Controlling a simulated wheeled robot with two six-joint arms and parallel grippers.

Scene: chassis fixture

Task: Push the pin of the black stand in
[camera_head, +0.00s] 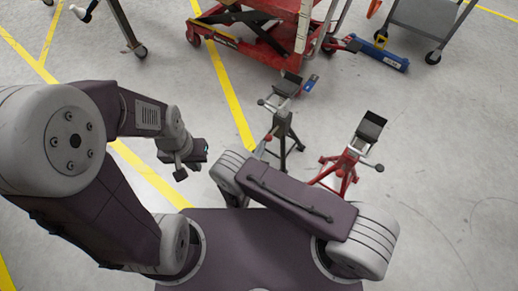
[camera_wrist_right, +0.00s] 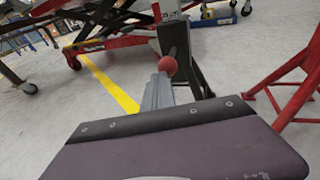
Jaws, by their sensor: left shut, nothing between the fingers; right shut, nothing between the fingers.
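The black stand (camera_head: 284,128) stands on the floor beyond my right arm, with a dark cradle on top. In the right wrist view its dark post (camera_wrist_right: 185,55) rises behind a red ball-ended pin (camera_wrist_right: 168,66). My right gripper (camera_wrist_right: 160,80) is shut and empty, its grey fingertips right at the red ball. I cannot tell whether they touch it. In the head view this gripper is mostly hidden by my own arm. My left gripper (camera_head: 187,171) is shut and empty, left of the black stand and well apart from it.
A red stand (camera_head: 346,160) is close on the right; its legs also show in the right wrist view (camera_wrist_right: 290,85). A red lift cart (camera_head: 265,35), a blue tool (camera_head: 380,55) and a grey trolley (camera_head: 425,18) stand at the back. Open floor lies at the right.

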